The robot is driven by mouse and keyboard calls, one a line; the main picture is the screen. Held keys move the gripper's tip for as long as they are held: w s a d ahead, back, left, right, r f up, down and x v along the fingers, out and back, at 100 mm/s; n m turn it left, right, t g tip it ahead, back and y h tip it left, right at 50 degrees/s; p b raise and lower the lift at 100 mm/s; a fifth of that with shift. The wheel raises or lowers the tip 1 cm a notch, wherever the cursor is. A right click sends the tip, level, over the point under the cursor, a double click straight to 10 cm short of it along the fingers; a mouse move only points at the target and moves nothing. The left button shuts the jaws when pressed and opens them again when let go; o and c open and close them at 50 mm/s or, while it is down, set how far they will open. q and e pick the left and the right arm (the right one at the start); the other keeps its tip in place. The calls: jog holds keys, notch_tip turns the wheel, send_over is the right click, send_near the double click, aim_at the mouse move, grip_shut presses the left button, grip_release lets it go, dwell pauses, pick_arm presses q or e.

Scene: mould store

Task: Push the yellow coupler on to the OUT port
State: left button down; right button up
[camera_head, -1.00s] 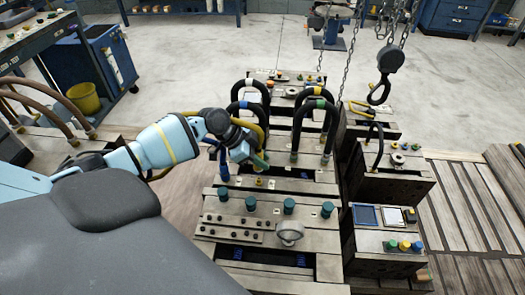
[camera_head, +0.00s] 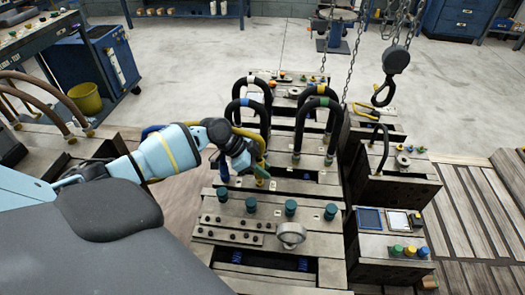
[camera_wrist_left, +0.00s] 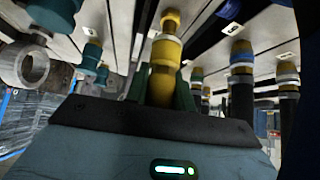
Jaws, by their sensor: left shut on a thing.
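In the head view my left gripper (camera_head: 259,171) reaches in from the left, its green fingers pointing down over the block. In the left wrist view its green fingers (camera_wrist_left: 163,94) are shut around the yellow coupler (camera_wrist_left: 162,86). The coupler lines up with a yellow fitting (camera_wrist_left: 171,21) on the block face, with a pale ring between them. I cannot tell whether the coupler is fully seated. In the head view a small yellow part (camera_head: 260,183) shows just below the fingers. The OUT label is not readable. My right gripper is not in view.
Several teal plugs (camera_head: 250,205) and a round metal ring (camera_head: 291,235) stand on the nearer block. Black hoses loop close behind my gripper, including a green-banded one (camera_head: 328,137). A chain hook (camera_head: 390,70) hangs at the right.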

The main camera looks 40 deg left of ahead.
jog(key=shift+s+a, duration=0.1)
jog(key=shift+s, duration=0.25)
pick_arm(q)
jog(key=shift+f, duration=0.2)
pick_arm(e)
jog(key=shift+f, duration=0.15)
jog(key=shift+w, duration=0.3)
pick_arm(q)
jog(key=shift+f+b, duration=0.3)
jog(key=shift+b, duration=0.05)
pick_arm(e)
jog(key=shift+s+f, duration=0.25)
pick_arm(q)
jog(key=shift+f, duration=0.3)
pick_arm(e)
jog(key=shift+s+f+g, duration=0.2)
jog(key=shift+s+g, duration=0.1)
pick_arm(q)
jog(key=shift+f+b, duration=0.15)
jog(key=shift+b, duration=0.15)
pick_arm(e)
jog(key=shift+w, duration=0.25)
pick_arm(q)
jog(key=shift+f, duration=0.15)
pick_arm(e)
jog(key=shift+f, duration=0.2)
